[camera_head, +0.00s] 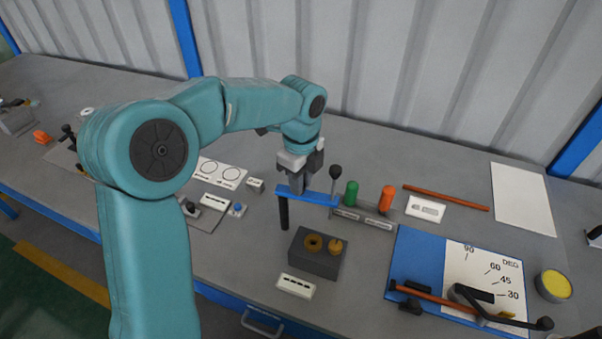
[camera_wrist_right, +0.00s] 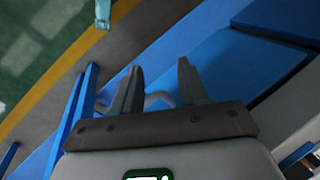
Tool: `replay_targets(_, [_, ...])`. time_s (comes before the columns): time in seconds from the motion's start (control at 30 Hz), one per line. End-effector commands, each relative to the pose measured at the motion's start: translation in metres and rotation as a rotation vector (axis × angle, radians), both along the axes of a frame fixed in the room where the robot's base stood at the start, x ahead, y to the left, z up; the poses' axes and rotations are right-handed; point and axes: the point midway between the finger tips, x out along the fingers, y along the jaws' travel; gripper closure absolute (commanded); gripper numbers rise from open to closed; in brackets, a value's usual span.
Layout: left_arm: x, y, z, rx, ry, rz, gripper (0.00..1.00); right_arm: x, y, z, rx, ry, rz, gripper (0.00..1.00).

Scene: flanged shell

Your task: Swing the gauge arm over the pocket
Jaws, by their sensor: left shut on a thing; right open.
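The gauge arm looks to be the blue bar (camera_head: 322,199) at the middle of the bench in the head view. A black post (camera_head: 284,213) hangs down from its left end, and a stalk with a black ball (camera_head: 335,172) rises near its right end. My left gripper (camera_head: 299,187) is shut on the bar from above, left of its middle. A dark block (camera_head: 318,262) with a brass ring and a brass knob on top sits in front of the bar; I cannot tell which part is the pocket. My right gripper (camera_wrist_right: 158,76) is open and empty in the right wrist view.
A green peg (camera_head: 351,194) and an orange peg (camera_head: 386,200) stand in a grey rack right of the bar. A white label plate (camera_head: 295,286) lies before the block. A blue angle board (camera_head: 412,257) is at right. The right wrist view shows blue bench panels and floor.

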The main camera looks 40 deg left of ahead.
Motion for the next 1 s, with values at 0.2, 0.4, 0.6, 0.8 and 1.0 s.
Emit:
replay_targets(0.2, [-0.008,-0.003,0.004,-0.003,-0.007,-0.203,1.00,0.000,0.000,0.005,0.000,0.000,0.000,0.57])
replay_targets(0.4, [-0.016,-0.003,0.004,-0.002,-0.008,-0.374,1.00,0.000,0.000,0.009,0.000,0.000,0.000,0.57])
replay_targets(0.6, [-0.022,-0.003,0.004,-0.001,-0.007,-0.510,1.00,0.000,0.000,0.012,0.000,0.000,0.000,0.57])
replay_targets(0.8, [-0.025,-0.002,0.003,-0.001,-0.009,-0.599,1.00,0.000,0.000,0.013,0.000,0.000,0.000,0.57])
replay_targets(1.0, [-0.027,-0.001,0.003,-0.001,-0.008,-0.643,1.00,0.000,0.000,0.014,0.000,0.000,0.000,0.57])
